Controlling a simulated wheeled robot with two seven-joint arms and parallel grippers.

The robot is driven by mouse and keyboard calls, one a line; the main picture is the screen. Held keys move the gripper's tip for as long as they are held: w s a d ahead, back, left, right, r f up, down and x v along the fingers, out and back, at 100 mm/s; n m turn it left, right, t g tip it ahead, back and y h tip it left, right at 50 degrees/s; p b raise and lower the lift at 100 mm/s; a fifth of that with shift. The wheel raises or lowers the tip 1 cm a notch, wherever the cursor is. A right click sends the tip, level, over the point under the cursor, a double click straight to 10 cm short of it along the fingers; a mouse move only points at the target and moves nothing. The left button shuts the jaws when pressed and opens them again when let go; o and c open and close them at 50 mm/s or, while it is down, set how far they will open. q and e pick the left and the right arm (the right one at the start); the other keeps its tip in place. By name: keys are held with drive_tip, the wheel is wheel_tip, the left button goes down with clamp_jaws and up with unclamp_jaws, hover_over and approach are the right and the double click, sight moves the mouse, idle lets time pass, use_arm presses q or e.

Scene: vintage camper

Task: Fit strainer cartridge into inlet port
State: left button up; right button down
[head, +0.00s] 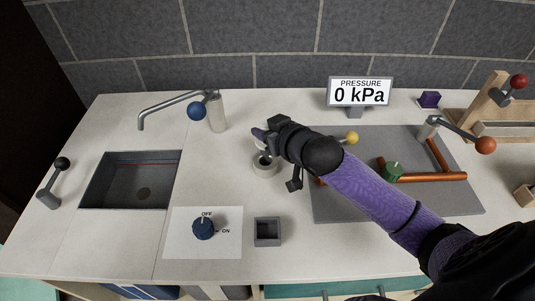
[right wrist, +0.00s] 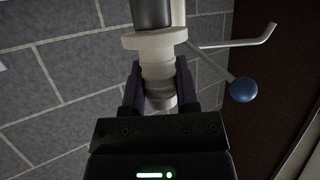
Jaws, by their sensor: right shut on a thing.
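My right gripper (head: 260,138) reaches in from the right over the middle of the counter. In the right wrist view its two dark fingers (right wrist: 158,88) are shut on a cream, stepped cylinder, which I take to be the strainer cartridge (right wrist: 158,70). The cartridge has a wide flange beyond the fingers and a dark grey cylindrical part past it. In the head view the gripper mostly hides it. A round pale ring with a dark opening, seemingly the inlet port (head: 264,169), stands on the counter just below the gripper; I cannot tell whether they touch. My left gripper is not in view.
A tap with a blue knob (head: 196,111) stands behind left, beside the sink (head: 130,181). A dial (head: 203,229) and a small square grey box (head: 267,232) are in front. A grey panel with copper pipes (head: 452,176) lies right. A display (head: 359,92) reads 0 kPa.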

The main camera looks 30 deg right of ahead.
wheel_tip(320, 180, down, 6)
drive_tip(key=shift+a+r+b, duration=0.1)
drive_tip(key=shift+b, duration=0.8)
drive_tip(key=shift+r, duration=0.15)
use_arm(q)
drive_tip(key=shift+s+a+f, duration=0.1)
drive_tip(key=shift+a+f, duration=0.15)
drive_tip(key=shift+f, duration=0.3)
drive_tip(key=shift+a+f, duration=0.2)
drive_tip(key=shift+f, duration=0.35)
use_arm(e)
drive_tip(key=shift+c, duration=1.8)
unclamp_jaws()
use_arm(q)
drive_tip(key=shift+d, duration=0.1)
